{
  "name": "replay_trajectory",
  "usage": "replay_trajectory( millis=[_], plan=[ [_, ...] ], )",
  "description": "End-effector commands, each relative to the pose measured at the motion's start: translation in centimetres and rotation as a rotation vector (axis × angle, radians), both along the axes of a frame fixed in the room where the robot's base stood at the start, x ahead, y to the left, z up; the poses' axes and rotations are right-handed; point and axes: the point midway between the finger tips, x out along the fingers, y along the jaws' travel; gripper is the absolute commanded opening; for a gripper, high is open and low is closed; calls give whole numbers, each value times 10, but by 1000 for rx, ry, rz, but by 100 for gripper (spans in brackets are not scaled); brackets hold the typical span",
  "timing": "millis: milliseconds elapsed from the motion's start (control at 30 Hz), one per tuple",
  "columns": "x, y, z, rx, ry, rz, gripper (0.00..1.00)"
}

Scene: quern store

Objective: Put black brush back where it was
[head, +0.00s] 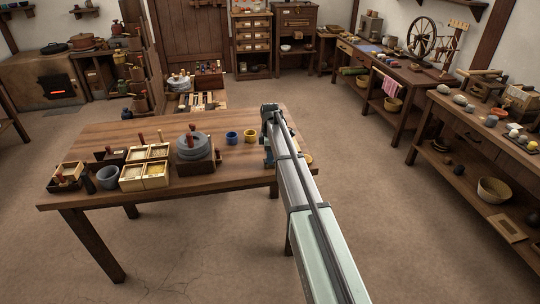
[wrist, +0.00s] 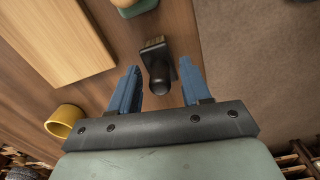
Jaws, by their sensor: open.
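The black brush (wrist: 158,72) shows in the wrist view, lying on the wooden table near its edge. Its dark rounded handle points toward my gripper, and a tan bristle strip shows at its far end. My gripper (wrist: 160,88) is open, with one blue finger on each side of the handle. Gaps show between the fingers and the brush; I cannot tell how high the fingers are above it. In the head view my gripper (head: 268,152) is over the right end of the table (head: 225,177), and my arm hides the brush.
A yellow cup (head: 250,135) and a blue cup (head: 232,137) stand left of my gripper. A grey stone quern (head: 194,147) and boxes of grain (head: 131,177) are farther left. A pale wooden board (wrist: 58,40) lies near the brush. The table's front middle is clear.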

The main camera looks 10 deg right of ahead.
Motion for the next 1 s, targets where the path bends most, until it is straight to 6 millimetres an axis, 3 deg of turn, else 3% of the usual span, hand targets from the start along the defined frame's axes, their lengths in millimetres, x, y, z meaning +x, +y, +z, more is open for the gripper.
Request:
replay_trajectory(
  millis=[267,700,1000],
  plan=[
    [0,0,8,0,-1,0,48],
    [1,0,84,0,-2,0,48],
    [0,0,118,0,-1,0,48]
  ],
)
